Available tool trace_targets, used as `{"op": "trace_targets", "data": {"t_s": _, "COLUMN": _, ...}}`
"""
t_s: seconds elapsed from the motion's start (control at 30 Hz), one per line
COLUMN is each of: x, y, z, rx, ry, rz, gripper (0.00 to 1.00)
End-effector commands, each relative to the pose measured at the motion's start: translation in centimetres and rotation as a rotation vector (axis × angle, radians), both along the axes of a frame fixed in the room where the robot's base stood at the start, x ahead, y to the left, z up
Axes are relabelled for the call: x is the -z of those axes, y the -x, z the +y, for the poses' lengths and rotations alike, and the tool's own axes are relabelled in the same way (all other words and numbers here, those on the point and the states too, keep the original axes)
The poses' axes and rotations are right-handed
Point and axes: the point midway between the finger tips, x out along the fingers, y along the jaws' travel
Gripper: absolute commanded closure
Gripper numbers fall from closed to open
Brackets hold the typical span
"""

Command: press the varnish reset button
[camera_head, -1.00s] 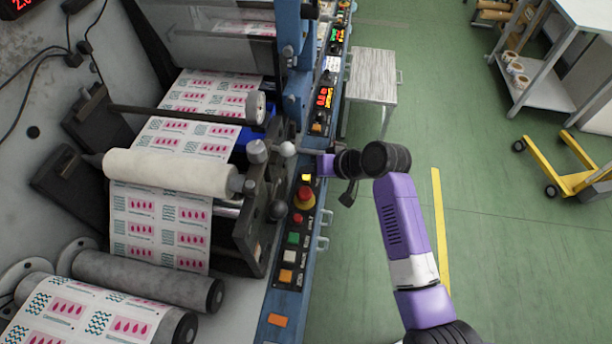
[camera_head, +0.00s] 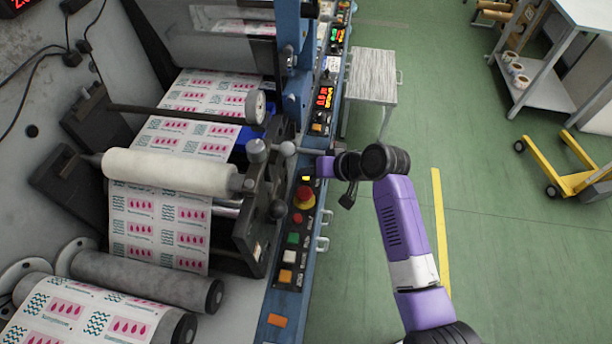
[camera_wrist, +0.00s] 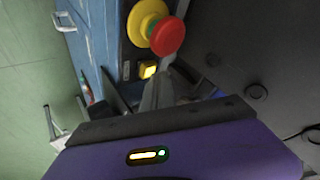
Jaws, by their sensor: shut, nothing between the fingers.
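A small lit yellow button (camera_head: 306,179) sits on the blue machine's side control strip, just beyond a red mushroom stop button with a yellow collar (camera_head: 305,195). Its label is too small to read, so I cannot tell if it is the varnish reset. In the wrist view the lit button (camera_wrist: 148,70) is just past my gripper (camera_wrist: 166,82), beside the red and yellow stop button (camera_wrist: 165,35). My gripper's fingers are shut and empty, close to the lit button; I cannot tell whether they touch it. In the head view the fingertips are mostly hidden near the white ball knob (camera_head: 288,148).
More buttons, including a green one (camera_head: 293,238), line the strip nearer me. Rollers with a printed web (camera_head: 155,222) are left of it. Metal handles (camera_head: 321,244) stick out from the strip's side.

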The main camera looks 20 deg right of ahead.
Motion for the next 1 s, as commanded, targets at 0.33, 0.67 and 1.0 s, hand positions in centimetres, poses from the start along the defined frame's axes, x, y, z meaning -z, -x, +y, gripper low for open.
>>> {"op": "trace_targets", "data": {"t_s": 0.33, "x": 0.44, "y": 0.02, "z": 0.01, "rx": -0.001, "ry": 0.0, "rz": 0.001, "gripper": 1.0}}
{"op": "trace_targets", "data": {"t_s": 0.67, "x": 0.83, "y": 0.03, "z": 0.01, "rx": -0.001, "ry": 0.0, "rz": 0.001, "gripper": 1.0}}
{"op": "trace_targets", "data": {"t_s": 1.0, "x": 1.02, "y": 0.05, "z": 0.02, "rx": -0.001, "ry": 0.0, "rz": 0.002, "gripper": 1.0}}
